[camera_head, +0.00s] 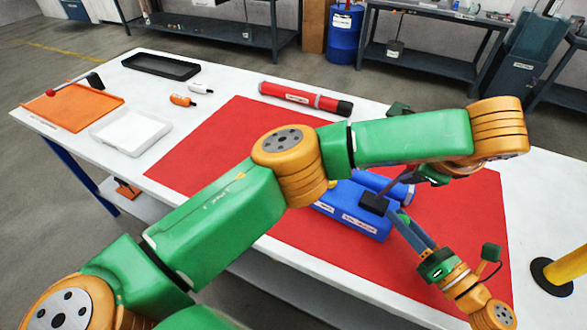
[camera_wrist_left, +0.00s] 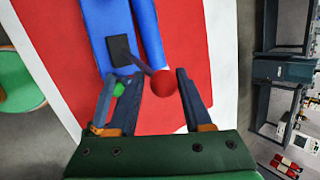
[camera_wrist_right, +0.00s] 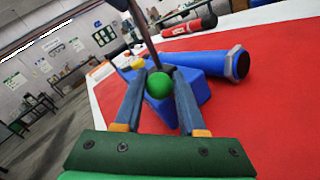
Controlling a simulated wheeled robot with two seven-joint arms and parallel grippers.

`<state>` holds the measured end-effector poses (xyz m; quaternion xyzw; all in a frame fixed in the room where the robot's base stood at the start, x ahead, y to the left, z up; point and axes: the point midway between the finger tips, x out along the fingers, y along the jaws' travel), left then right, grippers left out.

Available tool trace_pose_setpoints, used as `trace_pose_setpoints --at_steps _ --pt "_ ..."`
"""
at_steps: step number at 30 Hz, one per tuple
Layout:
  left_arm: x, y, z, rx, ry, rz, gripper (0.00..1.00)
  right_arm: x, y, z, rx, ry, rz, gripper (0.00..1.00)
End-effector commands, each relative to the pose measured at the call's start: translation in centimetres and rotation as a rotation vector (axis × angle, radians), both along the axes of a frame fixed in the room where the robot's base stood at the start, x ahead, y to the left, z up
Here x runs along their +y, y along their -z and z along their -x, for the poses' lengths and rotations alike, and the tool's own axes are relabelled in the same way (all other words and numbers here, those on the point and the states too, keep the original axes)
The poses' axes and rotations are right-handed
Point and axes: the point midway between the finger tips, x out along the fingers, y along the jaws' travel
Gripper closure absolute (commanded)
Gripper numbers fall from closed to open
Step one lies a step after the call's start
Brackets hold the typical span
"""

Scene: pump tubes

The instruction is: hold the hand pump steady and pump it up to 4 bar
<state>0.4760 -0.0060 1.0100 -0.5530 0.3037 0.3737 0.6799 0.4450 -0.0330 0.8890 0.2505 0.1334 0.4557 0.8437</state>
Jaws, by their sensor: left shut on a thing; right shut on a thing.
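The blue hand pump (camera_head: 350,217) lies on the red mat (camera_head: 205,150), a blue tube (camera_wrist_right: 205,62) along its side. A thin dark lever (camera_wrist_right: 146,40) rises from it at a tilt, near a black block (camera_head: 373,202). The lever ends in a red ball (camera_wrist_left: 168,87). My left gripper (camera_wrist_left: 163,78) is shut on this ball above the pump. A green ball (camera_wrist_right: 159,85) sits at the pump's near end. My right gripper (camera_wrist_right: 158,92) is shut on it, low beside the pump. A yellow ball (camera_wrist_right: 137,64) shows behind. I see no readable gauge.
My left arm crosses over the mat and hides part of the pump. A red tube with black end (camera_head: 305,98) lies at the mat's back edge. Orange (camera_head: 75,106), white (camera_head: 130,132) and black (camera_head: 160,67) trays stand left. A yellow post (camera_head: 568,268) stands right.

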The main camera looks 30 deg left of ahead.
Motion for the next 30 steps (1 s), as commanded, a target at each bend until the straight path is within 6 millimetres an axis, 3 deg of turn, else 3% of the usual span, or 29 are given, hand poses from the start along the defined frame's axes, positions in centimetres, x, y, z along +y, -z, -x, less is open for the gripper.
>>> trace_pose_setpoints --at_steps 30 --pt "2.7 -0.5 -0.3 0.003 0.001 0.196 1.00 0.0 0.8 0.2 0.015 -0.002 0.010 1.00"
